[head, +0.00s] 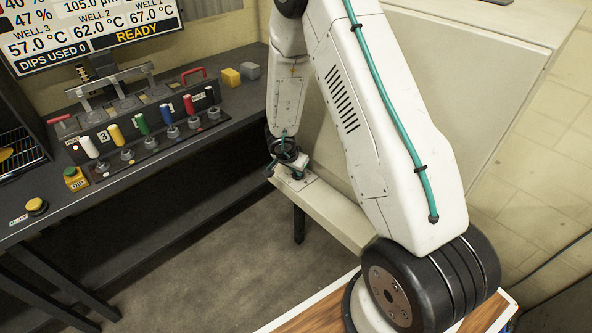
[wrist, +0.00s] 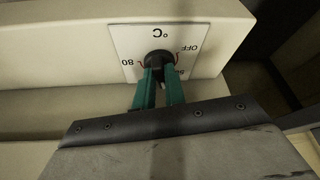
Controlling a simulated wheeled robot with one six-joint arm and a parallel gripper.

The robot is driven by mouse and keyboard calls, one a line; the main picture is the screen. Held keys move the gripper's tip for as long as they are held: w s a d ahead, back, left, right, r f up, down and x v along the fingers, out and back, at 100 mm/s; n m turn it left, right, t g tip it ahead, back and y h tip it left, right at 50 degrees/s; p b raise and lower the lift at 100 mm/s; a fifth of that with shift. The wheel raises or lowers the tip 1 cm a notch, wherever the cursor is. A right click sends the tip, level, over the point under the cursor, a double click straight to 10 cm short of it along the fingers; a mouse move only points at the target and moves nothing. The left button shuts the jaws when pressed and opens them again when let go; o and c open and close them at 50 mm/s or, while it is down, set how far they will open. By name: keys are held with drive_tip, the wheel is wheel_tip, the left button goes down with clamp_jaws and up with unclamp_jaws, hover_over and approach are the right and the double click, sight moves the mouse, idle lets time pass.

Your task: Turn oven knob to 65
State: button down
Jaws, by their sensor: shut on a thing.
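The oven knob (wrist: 158,58) is dark and round, set on a white dial plate (wrist: 125,42) marked °C. In the wrist view "80" reads at the plate's left and "OFF" at its right; another number is partly hidden behind a finger. The knob's pointer cannot be made out. My gripper (wrist: 160,75) has its two teal fingers shut on the knob. In the head view the same plate (head: 312,183) lies on the pale oven's ledge, with my gripper (head: 287,168) at it; my arm hides part of the oven.
A screen (head: 90,30) above reads READY. The floor (head: 220,240) between bench and oven is clear.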

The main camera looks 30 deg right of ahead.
drive_tip(key=m, duration=0.2)
drive_tip(key=m+g, duration=0.1)
drive_tip(key=m, duration=0.1)
drive_tip(key=m+g, duration=0.1)
drive_tip(key=m, duration=0.1)
drive_tip(key=shift+w+a+m+h, duration=0.1)
drive_tip(key=shift+w+m+h, duration=0.2)
drive_tip(key=shift+w, duration=0.1)
drive_tip(key=shift+g, duration=0.3)
drive_tip(key=c, duration=1.5)
unclamp_jaws()
drive_tip(key=shift+o, duration=0.2)
drive_tip(key=v, duration=0.7)
drive_tip(key=shift+r, duration=0.4)
drive_tip(key=shift+a, duration=0.1)
